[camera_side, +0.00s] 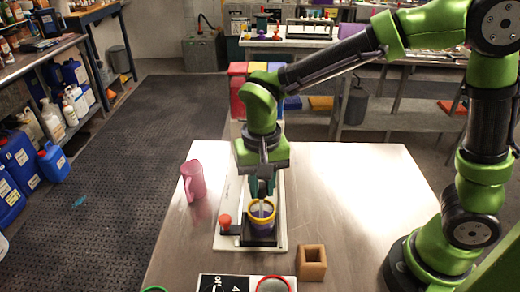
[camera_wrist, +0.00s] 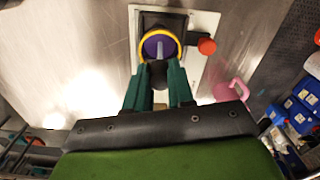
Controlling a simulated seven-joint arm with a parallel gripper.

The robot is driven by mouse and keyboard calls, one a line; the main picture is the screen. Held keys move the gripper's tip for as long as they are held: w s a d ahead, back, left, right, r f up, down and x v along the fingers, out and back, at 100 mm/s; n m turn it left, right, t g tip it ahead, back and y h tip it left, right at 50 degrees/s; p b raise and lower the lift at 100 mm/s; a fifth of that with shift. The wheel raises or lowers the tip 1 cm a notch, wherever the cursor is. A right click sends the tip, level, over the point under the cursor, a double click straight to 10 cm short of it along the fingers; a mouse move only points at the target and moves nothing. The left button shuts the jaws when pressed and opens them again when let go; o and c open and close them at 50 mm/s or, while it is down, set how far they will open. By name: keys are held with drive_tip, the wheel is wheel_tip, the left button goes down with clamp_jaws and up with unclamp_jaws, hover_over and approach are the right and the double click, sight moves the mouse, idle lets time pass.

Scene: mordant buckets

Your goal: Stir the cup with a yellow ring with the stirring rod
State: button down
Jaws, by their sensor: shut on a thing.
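The cup with a yellow ring (camera_side: 261,222) is purple and stands upright in a dark holder on a white board. My gripper (camera_side: 263,190) is right above it, pointing down, shut on the stirring rod (camera_side: 261,207). The rod is pale and its lower part reaches into the cup's mouth. In the wrist view the yellow-ringed cup (camera_wrist: 146,53) lies just beyond the fingertips (camera_wrist: 158,75), with the rod (camera_wrist: 159,50) inside the ring. The rod's lower tip is hidden in the cup or too small to tell.
A pink mug (camera_side: 194,181) stands left of the board. A red-orange knob (camera_side: 225,221) sits on the board beside the cup. A brown square block with a hole (camera_side: 311,263) stands at front right. A red-rimmed round thing (camera_side: 273,285) is at the front edge. The table's right side is clear.

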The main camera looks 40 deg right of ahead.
drive_tip(key=shift+r, duration=3.85)
wheel_tip(320, 180, up, 3)
drive_tip(key=shift+f, duration=0.1)
idle(0.5)
